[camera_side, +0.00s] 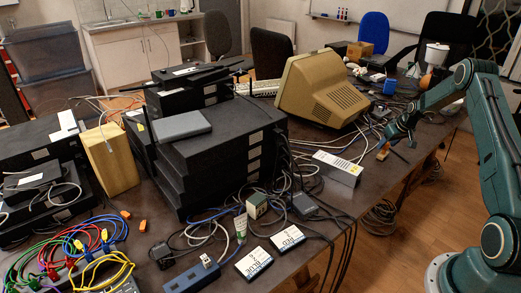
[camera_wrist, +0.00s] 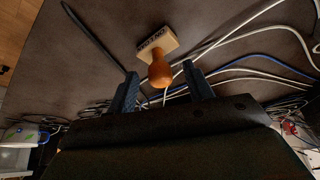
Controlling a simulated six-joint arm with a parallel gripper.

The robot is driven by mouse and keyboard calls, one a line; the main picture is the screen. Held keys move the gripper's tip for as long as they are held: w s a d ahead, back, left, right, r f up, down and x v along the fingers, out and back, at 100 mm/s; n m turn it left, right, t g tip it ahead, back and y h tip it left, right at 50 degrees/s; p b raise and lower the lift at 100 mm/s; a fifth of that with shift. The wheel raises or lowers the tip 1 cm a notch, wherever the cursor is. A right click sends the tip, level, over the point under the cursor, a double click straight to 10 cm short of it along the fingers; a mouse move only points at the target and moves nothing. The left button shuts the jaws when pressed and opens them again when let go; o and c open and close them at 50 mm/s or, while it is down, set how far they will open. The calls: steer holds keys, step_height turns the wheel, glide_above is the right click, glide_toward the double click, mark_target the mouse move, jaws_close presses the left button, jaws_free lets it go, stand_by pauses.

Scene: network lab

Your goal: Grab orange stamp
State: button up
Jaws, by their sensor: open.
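The orange stamp has a rounded orange handle (camera_wrist: 160,72) and a pale wooden block (camera_wrist: 157,43) with dark lettering. In the wrist view it lies on the dark table just ahead of my gripper (camera_wrist: 161,80). The two blue-grey fingers are apart, one on each side of the handle, with nothing held between them. In the side view my gripper (camera_side: 391,140) is low over the table's right edge, and the small tan stamp block (camera_side: 383,152) shows just below it. The contact between stamp and table is partly hidden.
White and blue cables (camera_wrist: 250,60) run close to the stamp on the right, and a dark rod (camera_wrist: 92,37) lies to the left. In the side view a white power supply (camera_side: 338,168) and a beige monitor (camera_side: 322,90) stand left of my gripper. The table edge is close.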

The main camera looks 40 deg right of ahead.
steer(key=shift+x, duration=1.35)
steer(key=c, duration=1.1)
steer(key=shift+o, duration=0.2)
steer(key=shift+r, duration=0.1)
step_height(320, 180, up, 20)
